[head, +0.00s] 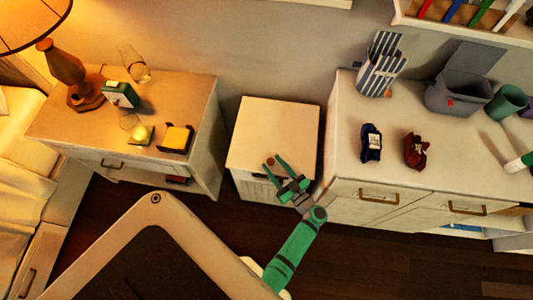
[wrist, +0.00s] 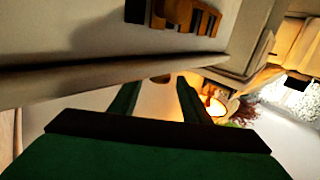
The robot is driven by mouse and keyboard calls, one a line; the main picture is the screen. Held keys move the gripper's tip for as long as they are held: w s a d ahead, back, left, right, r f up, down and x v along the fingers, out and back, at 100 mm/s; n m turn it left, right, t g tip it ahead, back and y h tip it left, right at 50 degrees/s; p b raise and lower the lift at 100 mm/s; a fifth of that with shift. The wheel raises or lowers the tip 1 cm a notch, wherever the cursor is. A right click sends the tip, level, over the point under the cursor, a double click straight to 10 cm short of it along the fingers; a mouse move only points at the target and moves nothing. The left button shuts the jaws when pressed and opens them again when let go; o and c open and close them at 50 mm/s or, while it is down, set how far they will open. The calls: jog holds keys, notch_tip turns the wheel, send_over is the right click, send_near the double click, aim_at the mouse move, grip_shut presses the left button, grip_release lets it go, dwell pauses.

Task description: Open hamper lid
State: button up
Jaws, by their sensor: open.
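The hamper is a white box (head: 272,138) between the nightstand and the dresser in the head view. Its flat lid lies shut on top, and dark slots show on its front, just under the lid. My gripper (head: 276,162) is open and empty at the lid's front edge, with its fingers overlapping the top in the head view. I cannot tell whether they touch it. In the wrist view my two green fingers (wrist: 158,88) are spread apart, close to a pale panel (wrist: 60,30) with a dark edge line and a slotted brown part (wrist: 185,15).
The nightstand (head: 60,122) at left holds a lamp (head: 68,75), a clock, a glass and small items. The dresser (head: 345,150) at right stands close beside the hamper and holds a striped bag (head: 380,65), a grey bin (head: 460,95) and folded clothes. Dark floor lies in front.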

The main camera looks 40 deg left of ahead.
aim_at(265, 157)
jog(key=x, duration=0.4)
jog(key=shift+a, duration=0.25)
jog(key=shift+x, duration=0.95)
jog(key=shift+w+d, duration=0.1)
jog(key=shift+w, duration=0.05)
grip_shut()
